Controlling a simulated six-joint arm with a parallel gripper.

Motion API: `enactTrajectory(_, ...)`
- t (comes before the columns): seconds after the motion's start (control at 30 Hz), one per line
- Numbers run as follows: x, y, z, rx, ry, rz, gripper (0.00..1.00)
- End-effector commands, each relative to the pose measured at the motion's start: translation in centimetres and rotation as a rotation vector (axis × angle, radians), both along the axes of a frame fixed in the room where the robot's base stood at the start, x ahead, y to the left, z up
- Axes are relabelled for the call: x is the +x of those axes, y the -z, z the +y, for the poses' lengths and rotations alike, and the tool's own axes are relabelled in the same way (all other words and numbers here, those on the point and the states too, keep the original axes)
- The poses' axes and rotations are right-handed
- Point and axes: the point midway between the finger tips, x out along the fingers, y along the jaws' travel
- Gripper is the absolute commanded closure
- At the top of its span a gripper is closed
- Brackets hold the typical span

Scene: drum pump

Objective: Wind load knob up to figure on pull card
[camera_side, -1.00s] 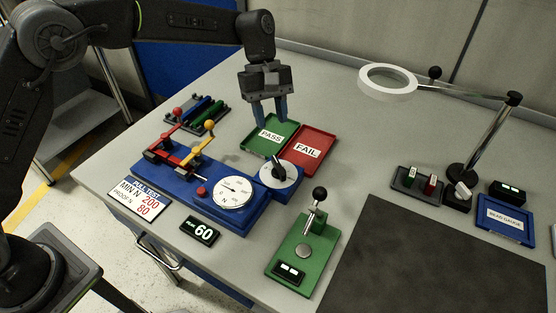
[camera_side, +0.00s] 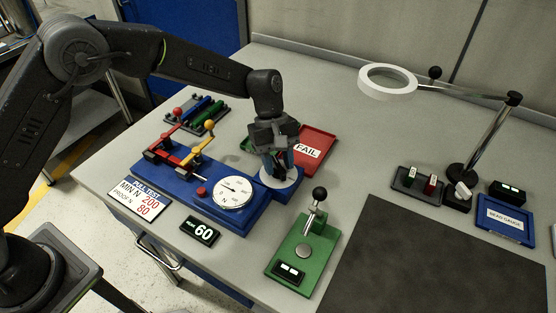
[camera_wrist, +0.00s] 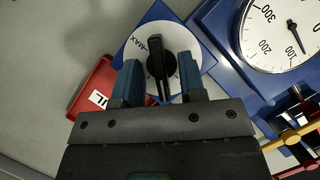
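The load knob (camera_wrist: 161,66) is a black pointer knob on a white disc marked MAX, on the blue pull tester (camera_side: 217,208). In the wrist view my gripper (camera_wrist: 159,74) has one finger on each side of the knob, with gaps showing. In the side view my gripper (camera_side: 278,174) is down over the disc (camera_side: 290,184) and hides most of the knob. The pull card (camera_side: 138,198) reads PULL TEST, MIN N 200, PROOF N 80. The round gauge (camera_side: 233,193) is left of the disc; its face also shows in the wrist view (camera_wrist: 280,40).
A display (camera_side: 200,231) reading 60 stands before the tester. Red and yellow levers (camera_side: 187,150) rise from its left. The FAIL tray (camera_side: 316,143) lies behind my gripper, and the PASS tray is mostly hidden. A green lever stand (camera_side: 304,250) is at the front right.

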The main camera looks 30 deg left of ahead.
Motion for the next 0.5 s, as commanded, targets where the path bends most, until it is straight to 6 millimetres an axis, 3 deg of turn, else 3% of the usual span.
enactTrajectory(0.37,0.02,-0.03,0.02,0.000,0.000,0.000,0.99)
enactTrajectory(0.5,0.02,-0.04,0.03,0.000,0.000,0.000,1.00)
